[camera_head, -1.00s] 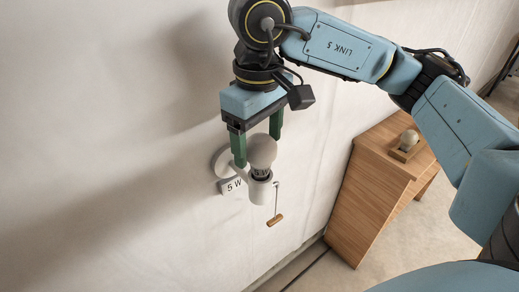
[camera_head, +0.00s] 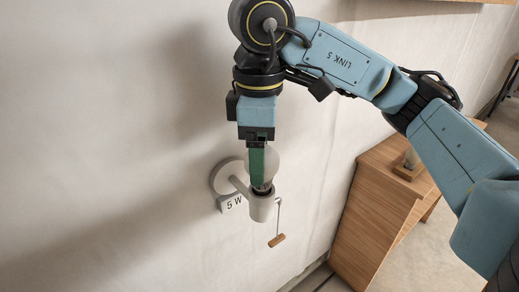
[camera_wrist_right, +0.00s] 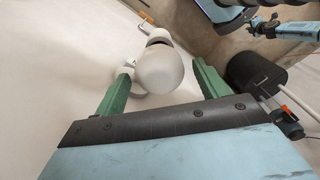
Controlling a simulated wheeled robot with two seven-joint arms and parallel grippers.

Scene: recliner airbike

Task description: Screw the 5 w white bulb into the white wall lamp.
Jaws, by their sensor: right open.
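The white bulb (camera_head: 268,166) sits upright in the socket cup of the white wall lamp (camera_head: 262,207), whose round plate is on the wall. A "5 W" tag (camera_head: 232,203) is beside the lamp's arm. My right gripper (camera_head: 258,182) points down over the bulb. Its green fingers are open, one on each side of the bulb. In the right wrist view the bulb (camera_wrist_right: 160,69) lies between the fingertips, with a gap to the right finger; contact at the left finger is unclear. The near finger covers part of the bulb in the head view.
A pull cord with a wooden handle (camera_head: 277,240) hangs right of the socket. The wall left of the lamp is bare.

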